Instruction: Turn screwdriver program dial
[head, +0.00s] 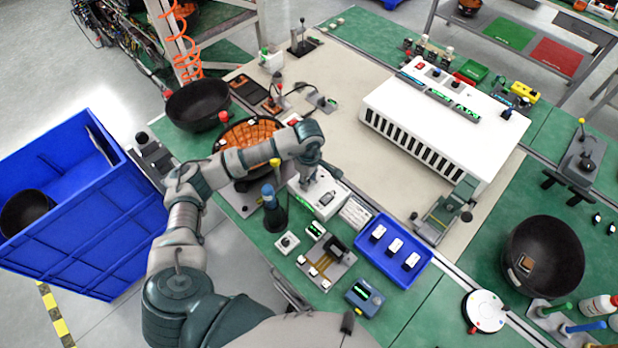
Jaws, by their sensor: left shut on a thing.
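My left arm reaches in from the lower left, across the green bench. My left gripper (309,181) points down at the top of a white controller box (325,210) with a small green display on its front. The gripper is shut on a small part at the box's top, which I take to be the program dial. The fingers hide the dial, so its setting cannot be read. My right gripper is not in view.
A blue tray (425,262) with several white-topped parts lies right of the box. Small fixtures (325,262) sit in front of it. A black bowl (199,104) and an orange-filled pan (232,135) are behind my arm. A large white rack unit (450,125) stands beyond, with clear beige mat before it.

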